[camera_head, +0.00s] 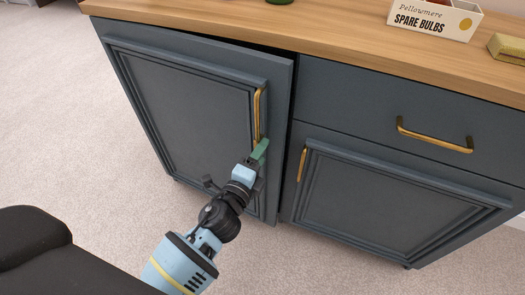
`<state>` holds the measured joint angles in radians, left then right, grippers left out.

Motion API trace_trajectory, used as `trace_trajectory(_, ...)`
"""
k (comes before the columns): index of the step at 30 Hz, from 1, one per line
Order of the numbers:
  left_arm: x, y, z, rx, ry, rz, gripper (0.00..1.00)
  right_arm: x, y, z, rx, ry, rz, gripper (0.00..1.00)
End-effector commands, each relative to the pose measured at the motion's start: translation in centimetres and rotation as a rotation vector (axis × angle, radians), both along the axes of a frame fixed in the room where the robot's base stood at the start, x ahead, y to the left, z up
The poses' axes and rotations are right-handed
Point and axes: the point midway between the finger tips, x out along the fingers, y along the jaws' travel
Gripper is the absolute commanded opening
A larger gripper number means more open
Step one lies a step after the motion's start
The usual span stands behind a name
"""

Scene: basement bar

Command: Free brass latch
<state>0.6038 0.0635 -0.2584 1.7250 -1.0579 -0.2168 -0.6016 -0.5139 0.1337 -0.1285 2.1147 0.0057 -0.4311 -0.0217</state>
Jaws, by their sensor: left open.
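The blue-grey cabinet's left door (185,100) stands slightly ajar, with a dark gap along its top and right edges. A vertical brass handle (257,115) is fixed near its right edge. My left gripper (260,150), with a green fingertip, is open at the lower end of this handle. I cannot tell whether it touches the handle. One finger is largely hidden. I can make out no separate brass latch. My right gripper is out of view.
The right door (390,195) and the drawer (410,110) above it look shut, each with a brass handle. On the wooden counter (330,45) stand a "Spare Bulbs" box (433,17) and a yellowish block (507,48). Open carpet (70,130) lies left of the cabinet.

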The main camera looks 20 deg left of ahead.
Motion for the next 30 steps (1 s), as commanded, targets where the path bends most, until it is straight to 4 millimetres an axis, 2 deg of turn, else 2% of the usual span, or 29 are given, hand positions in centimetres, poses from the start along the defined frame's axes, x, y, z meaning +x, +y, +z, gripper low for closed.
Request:
trace_trajectory(1, -0.1, 0.2, 0.7, -0.002, -0.014, 0.004, 0.69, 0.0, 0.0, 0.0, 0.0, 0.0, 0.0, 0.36)
trace_trajectory(22, -4.5, 0.1, 0.2, -0.002, -0.004, 0.0, 0.69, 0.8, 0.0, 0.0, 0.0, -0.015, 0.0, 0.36)
trace_trajectory(30, -5.1, 0.1, 0.2, -0.001, -0.004, 0.0, 0.69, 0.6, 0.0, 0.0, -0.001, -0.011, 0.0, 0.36)
